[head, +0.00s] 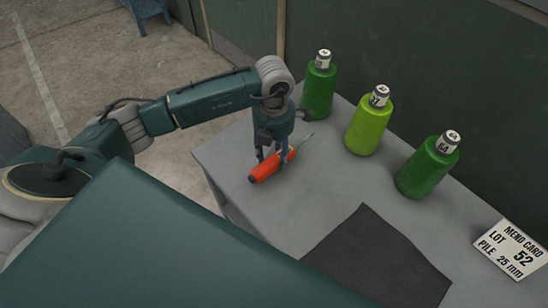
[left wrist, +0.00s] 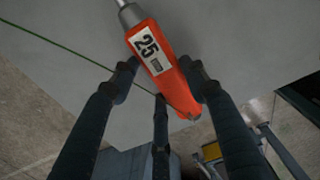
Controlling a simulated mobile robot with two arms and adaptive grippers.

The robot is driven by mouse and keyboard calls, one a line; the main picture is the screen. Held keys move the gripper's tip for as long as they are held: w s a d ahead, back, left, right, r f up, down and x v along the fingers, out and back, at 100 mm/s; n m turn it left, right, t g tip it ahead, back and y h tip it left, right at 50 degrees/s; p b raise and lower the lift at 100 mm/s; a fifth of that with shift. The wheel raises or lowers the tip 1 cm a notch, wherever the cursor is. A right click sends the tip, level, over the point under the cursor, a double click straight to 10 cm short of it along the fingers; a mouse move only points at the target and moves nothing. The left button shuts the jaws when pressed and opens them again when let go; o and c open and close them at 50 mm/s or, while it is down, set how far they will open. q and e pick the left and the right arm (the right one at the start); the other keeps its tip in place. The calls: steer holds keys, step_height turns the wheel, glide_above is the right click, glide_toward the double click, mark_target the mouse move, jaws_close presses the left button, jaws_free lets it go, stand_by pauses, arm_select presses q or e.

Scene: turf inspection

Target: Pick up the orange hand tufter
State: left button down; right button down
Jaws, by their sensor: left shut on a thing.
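The orange hand tufter (head: 267,168) has an orange handle with a dark end and a thin metal needle pointing to the upper right. It is on or just above the grey table near its left edge; I cannot tell if it touches. My left gripper (head: 272,156) is over it with its fingers shut around the handle. In the left wrist view the tufter (left wrist: 163,75) lies between the fingers of the left gripper (left wrist: 160,85), and its label reads 25. My right gripper is not in view.
The grey table (head: 285,215) holds a dark green cone (head: 319,92), a light green cone (head: 369,130) and another green cone (head: 427,171) along the back. A dark flat sheet (head: 380,262) lies at the front. A card (head: 511,249) reads mend card, lot 52, pile 25 mm.

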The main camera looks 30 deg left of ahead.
arm_select(q)
step_height(320, 180, up, 11)
steer(key=b, duration=0.3)
step_height(320, 180, up, 7)
steer(key=b, duration=0.5)
glide_above(273, 156)
step_height(273, 156, down, 15)
steer(key=shift+w+p, duration=0.1)
steer(key=shift+p, duration=0.4)
step_height(273, 156, down, 4)
steer(key=shift+f+p, duration=0.25)
steer(key=shift+p, duration=0.25)
steer(key=shift+f, duration=0.1)
steer(key=shift+f, duration=0.1)
